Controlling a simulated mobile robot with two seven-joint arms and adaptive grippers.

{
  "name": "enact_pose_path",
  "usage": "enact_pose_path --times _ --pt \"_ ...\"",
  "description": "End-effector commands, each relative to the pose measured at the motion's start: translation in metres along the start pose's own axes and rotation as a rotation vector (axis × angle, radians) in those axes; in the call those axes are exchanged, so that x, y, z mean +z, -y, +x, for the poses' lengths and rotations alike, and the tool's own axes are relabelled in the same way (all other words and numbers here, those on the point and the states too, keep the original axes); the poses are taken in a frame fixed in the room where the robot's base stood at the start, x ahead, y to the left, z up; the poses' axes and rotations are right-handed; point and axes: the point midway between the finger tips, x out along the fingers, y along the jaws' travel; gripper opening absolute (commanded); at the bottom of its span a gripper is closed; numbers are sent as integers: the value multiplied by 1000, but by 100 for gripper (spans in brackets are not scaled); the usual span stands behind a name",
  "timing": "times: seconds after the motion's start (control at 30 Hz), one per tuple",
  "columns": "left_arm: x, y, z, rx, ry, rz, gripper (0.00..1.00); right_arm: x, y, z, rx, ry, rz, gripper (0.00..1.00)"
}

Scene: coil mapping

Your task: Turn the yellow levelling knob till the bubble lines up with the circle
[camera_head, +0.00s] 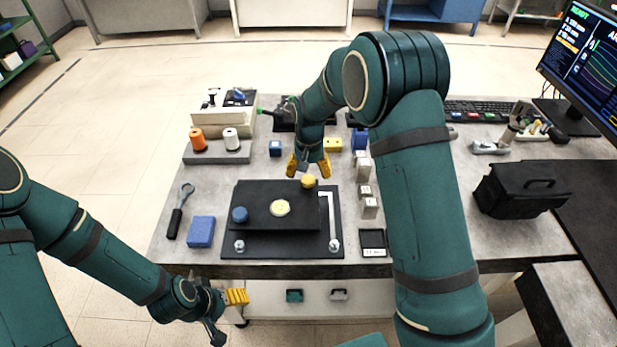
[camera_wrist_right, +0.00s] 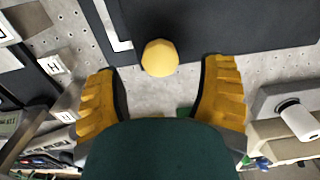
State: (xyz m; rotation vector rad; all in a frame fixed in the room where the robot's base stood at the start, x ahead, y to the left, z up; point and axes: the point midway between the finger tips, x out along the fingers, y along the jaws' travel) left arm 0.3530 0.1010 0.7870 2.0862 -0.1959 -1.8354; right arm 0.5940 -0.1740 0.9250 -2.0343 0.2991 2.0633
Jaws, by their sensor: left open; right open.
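The yellow levelling knob (camera_head: 309,182) sits at the back right corner of the black levelling plate (camera_head: 262,196). A round pale bubble level (camera_head: 280,208) lies on the plate; its bubble is too small to place against the circle. A blue knob (camera_head: 239,214) is at the plate's front left. My right gripper (camera_head: 308,168) is open just behind the yellow knob. In the right wrist view the yellow knob (camera_wrist_right: 160,58) shows ahead of the open fingers (camera_wrist_right: 160,90), centred between them and apart from both. My left gripper (camera_head: 236,297) is open and empty, off the table's front edge.
A blue block (camera_head: 201,232) and a black-handled tool (camera_head: 177,218) lie left of the plate. Orange (camera_head: 197,139) and white spools stand behind. Small white blocks (camera_head: 369,207) stand to the right, close to my right arm. A black case (camera_head: 520,190) is further right.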

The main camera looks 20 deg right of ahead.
Motion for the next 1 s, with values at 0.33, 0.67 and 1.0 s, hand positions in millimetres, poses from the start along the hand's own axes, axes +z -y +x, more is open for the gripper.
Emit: enact_pose_path --times 0.33,0.67,1.0 --pt "0 0 0 0 0 0 70 -1 0 -69 -1 -3 2 70" --pt "0 0 0 0 0 0 70 0 -1 -91 1 0 1 70" --pt "0 0 0 0 0 0 70 0 -1 -91 1 0 2 70"
